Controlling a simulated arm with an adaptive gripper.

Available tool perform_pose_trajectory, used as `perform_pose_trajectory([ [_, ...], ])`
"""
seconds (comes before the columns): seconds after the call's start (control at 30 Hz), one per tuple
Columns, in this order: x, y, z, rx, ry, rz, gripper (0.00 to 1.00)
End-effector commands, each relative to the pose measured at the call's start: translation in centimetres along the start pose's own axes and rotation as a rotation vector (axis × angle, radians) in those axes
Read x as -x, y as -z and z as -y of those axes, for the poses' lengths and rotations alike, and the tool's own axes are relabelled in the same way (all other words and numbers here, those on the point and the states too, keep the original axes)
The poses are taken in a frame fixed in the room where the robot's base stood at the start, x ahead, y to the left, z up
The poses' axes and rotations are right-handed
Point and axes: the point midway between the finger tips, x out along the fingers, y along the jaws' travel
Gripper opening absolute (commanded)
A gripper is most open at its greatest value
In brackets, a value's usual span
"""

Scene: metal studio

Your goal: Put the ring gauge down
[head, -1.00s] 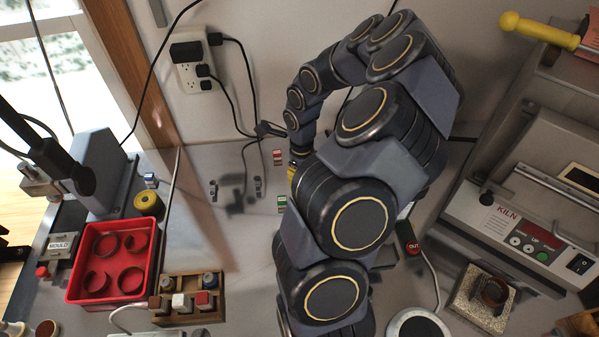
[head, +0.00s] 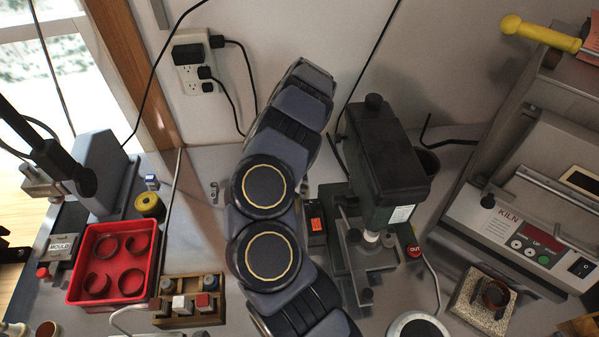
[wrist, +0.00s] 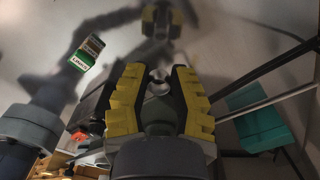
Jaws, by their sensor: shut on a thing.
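In the wrist view my gripper (wrist: 158,74) has its two yellow-padded fingers closed around a small shiny round metal piece, the ring gauge (wrist: 158,80). Only a small part of it shows between the fingertips. I cannot tell how far off that surface is, or whether the ring gauge touches anything. In the head view my own arm hides the gripper and the ring gauge.
A dark green machine (head: 383,150) stands right of my arm, with the kiln (head: 520,225) beyond. A red tray (head: 73,290) and a wooden stamp rack (head: 187,317) are at left. The wrist view shows a green-and-white label (wrist: 82,60) and a teal box (wrist: 255,115).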

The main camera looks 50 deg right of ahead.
Motion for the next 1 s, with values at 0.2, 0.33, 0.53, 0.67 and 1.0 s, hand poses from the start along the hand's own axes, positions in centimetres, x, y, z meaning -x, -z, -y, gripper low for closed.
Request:
perform_pose_trajectory([
  [0.2,-0.8,-0.5,0.5,0.000,0.002,0.000,0.02],
  [0.33,-2.6,-0.6,0.7,0.003,-0.002,-0.004,0.02],
  [0.53,-4.1,-0.8,0.7,0.003,-0.001,0.000,0.02],
  [0.67,-4.1,-0.8,0.7,0.003,-0.001,0.003,0.02],
  [1.0,-4.3,-0.8,0.7,0.002,-0.001,0.003,0.47],
])
